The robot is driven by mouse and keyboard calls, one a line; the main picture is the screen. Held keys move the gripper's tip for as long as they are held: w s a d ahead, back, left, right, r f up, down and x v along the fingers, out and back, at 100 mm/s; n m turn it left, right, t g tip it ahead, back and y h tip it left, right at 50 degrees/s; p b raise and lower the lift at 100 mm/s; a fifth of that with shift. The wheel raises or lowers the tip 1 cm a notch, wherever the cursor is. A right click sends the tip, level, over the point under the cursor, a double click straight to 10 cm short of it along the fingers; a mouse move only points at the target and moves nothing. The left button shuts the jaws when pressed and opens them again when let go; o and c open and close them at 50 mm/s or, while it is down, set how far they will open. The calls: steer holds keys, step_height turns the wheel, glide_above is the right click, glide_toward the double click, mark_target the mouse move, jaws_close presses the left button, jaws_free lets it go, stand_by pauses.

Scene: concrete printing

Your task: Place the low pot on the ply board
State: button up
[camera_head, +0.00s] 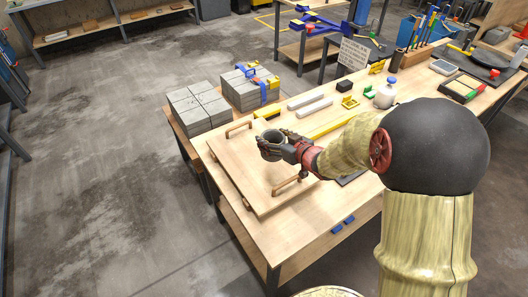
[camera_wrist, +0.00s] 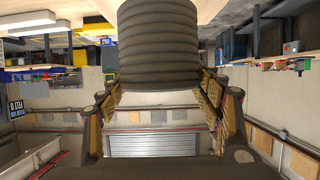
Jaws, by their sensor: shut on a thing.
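The low pot (camera_wrist: 160,45) is grey-brown with ribbed sides and fills the top middle of the wrist view. In the head view the pot (camera_head: 271,135) shows as a dark rounded shape with an open top. My gripper (camera_head: 273,147) is shut on it, with a finger on each side; these fingers (camera_wrist: 165,100) also show in the wrist view. The ply board (camera_head: 235,160) is a pale square with copper-coloured handles, lying at the table's left end. The pot appears over the board's right part. Whether it touches the board I cannot tell.
Grey blocks (camera_head: 200,107) stand beyond the board, and more blocks (camera_head: 246,92) carry a blue and yellow tool. The board's left and front parts are clear.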

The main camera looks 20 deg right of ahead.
steer(key=w+f, duration=0.1)
steer(key=w+a+f+b, duration=0.1)
steer(key=f, duration=0.1)
steer(key=w+f, duration=0.1)
steer(key=f, duration=0.1)
steer(key=shift+w+a+b, duration=0.25)
steer(key=shift+a+b, duration=0.15)
steer(key=shift+w+a+f+b, duration=0.15)
steer(key=shift+f+b, duration=0.3)
steer(key=shift+f, duration=0.4)
steer(key=shift+w+d+f+b, duration=0.1)
steer(key=shift+f+b, duration=0.35)
steer(key=shift+f, duration=0.4)
steer(key=shift+f, duration=0.1)
steer(key=o, duration=1.8)
steer(key=shift+s+f, duration=0.1)
steer(key=shift+f, duration=0.05)
